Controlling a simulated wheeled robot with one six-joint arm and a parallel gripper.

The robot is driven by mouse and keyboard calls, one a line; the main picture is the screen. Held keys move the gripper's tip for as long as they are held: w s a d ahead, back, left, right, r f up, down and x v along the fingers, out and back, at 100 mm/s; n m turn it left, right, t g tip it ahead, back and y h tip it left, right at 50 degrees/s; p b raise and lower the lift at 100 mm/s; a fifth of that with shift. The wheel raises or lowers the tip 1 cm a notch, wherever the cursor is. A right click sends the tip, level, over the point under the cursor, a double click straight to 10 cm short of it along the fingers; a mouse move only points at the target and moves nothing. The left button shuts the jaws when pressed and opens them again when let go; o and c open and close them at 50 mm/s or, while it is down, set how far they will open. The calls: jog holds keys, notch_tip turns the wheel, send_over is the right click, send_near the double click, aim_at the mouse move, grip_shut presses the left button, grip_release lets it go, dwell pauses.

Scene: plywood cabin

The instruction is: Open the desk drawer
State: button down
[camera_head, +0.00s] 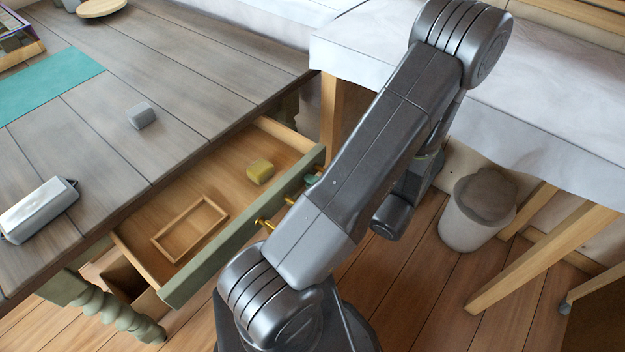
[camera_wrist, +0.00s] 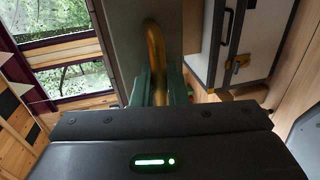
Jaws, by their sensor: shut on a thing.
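The desk drawer (camera_head: 205,264) is pulled out from under the grey plank desk (camera_head: 170,85), so its inside shows in the head view. Its green front also shows in the wrist view (camera_wrist: 128,40). A brass handle (camera_head: 266,223) is on the front; in the wrist view the curved handle (camera_wrist: 154,45) runs down between my green fingers. My gripper (camera_wrist: 160,88) is shut on this handle. In the head view, my arm hides most of the gripper and part of the drawer front.
In the drawer are a yellow block (camera_head: 260,171) and a shallow wooden tray (camera_head: 156,243). A small grey block (camera_head: 141,115) and a silver-white case (camera_head: 38,210) are on the desk. A lidded bin (camera_head: 470,225) and a white-covered table (camera_head: 540,110) are at the right.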

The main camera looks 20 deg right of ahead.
jog(key=c, duration=1.8)
grip_release()
jog(key=p+v, duration=0.1)
jog(key=v, duration=1.2)
jog(key=shift+s+d+p, duration=0.25)
jog(key=shift+s+p, duration=0.05)
jog(key=b+x, duration=0.1)
jog(key=x, duration=1.3)
jog(key=shift+r+b, duration=0.1)
jog(key=shift+b, duration=0.2)
